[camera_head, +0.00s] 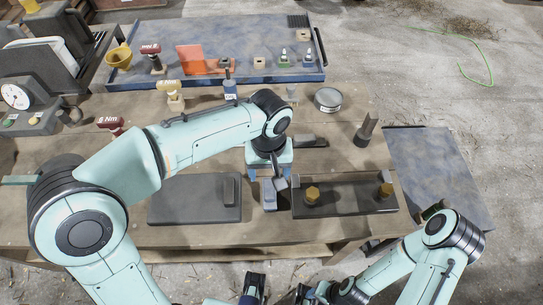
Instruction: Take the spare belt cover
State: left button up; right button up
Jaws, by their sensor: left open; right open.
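No label marks the spare belt cover, so I cannot tell for certain which part it is. A dark grey flat plate (190,201) with a raised upright block lies at the front of the bench. To its right lies a dark plate (345,207) with two brass hex heads. My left gripper (269,178) points down between these two plates and is open. A small grey-blue block (268,196) is below it; contact cannot be told. My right gripper (278,291) is open at the bottom edge, in front of the bench, and partly cut off.
A blue-edged mat (230,37) at the back holds an orange sheet (191,58), a yellow funnel and small parts. Torque tools, a round tin (328,99) and a dark upright post (367,130) stand on the bench. A gauge box (22,105) is at left.

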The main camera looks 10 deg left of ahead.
aim_at(215, 198)
jog(key=k, duration=1)
